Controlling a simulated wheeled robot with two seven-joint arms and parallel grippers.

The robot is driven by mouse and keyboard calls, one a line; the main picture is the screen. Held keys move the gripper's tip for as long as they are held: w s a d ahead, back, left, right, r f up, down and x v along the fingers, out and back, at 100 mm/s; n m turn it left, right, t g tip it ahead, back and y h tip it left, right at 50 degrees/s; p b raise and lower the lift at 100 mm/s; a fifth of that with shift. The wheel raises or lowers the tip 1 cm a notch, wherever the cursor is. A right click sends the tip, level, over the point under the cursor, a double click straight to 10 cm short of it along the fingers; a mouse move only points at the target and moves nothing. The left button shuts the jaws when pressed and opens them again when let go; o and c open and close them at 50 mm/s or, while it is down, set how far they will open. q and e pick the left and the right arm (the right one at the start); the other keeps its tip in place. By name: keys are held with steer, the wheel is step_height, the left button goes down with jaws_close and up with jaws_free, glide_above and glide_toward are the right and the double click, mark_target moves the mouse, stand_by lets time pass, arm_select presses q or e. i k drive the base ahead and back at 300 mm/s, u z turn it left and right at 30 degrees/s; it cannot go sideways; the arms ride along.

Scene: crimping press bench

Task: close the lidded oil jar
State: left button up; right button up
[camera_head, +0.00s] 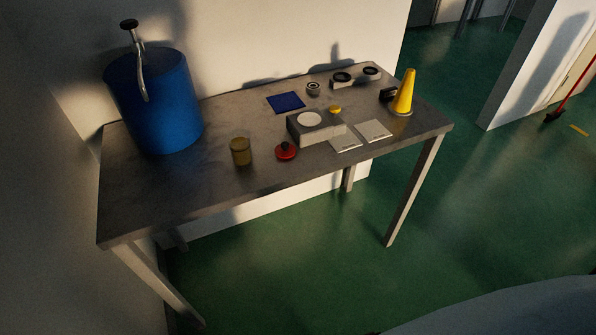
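A small amber-brown jar (240,151) stands upright near the front edge of the grey bench (190,195). Its top looks open, with no lid seen on it. A red round lid with a dark knob (286,151) lies on the bench just to the right of the jar, apart from it. Neither of my grippers is in view.
A large blue drum with a pump (155,105) stands at the bench's back left. A grey block with a white disc (312,127), white cards (372,131), a blue square (286,102) and a yellow cone (404,93) lie to the right. The bench's front left is clear.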

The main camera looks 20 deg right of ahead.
mark_target(238, 140)
steer(key=z, duration=0.2)
steer(key=i, duration=1)
steer(key=z, duration=0.75)
